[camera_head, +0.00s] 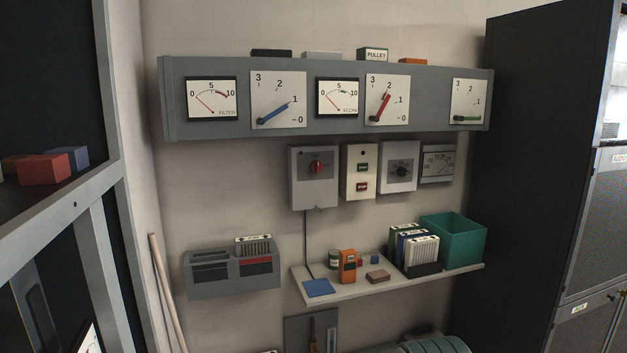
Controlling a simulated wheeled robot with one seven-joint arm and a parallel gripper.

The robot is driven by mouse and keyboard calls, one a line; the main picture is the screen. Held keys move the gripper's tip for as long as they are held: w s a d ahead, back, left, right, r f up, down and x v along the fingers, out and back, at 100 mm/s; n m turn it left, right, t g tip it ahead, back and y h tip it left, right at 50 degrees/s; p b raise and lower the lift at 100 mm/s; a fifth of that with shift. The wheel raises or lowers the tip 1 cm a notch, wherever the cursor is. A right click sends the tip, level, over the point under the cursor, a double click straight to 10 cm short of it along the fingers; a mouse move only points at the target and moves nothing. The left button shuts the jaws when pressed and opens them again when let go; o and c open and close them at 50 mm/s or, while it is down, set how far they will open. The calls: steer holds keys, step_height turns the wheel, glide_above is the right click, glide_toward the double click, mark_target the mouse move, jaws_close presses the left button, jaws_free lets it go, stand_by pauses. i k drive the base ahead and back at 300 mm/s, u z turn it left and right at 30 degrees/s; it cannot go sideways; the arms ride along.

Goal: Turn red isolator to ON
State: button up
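The red isolator (317,167) is a red rotary knob on the front of a grey wall box (314,191), below the long grey gauge panel. The box hangs left of a white box with green and red buttons. The knob is small, and I cannot read its labels or tell its setting. My gripper is not in view.
A shelf (345,291) below holds an orange device (347,266), binders (416,249) and a green bin (455,240). A grey wall rack (232,274) hangs left. A dark cabinet (525,150) stands right; a metal frame (107,90) stands at left. The wall around the isolator box is partly bare.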

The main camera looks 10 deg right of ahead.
mark_target(316, 166)
steer(key=z, duration=0.45)
steer(key=i, duration=2.1)
steer(key=u, duration=0.3)
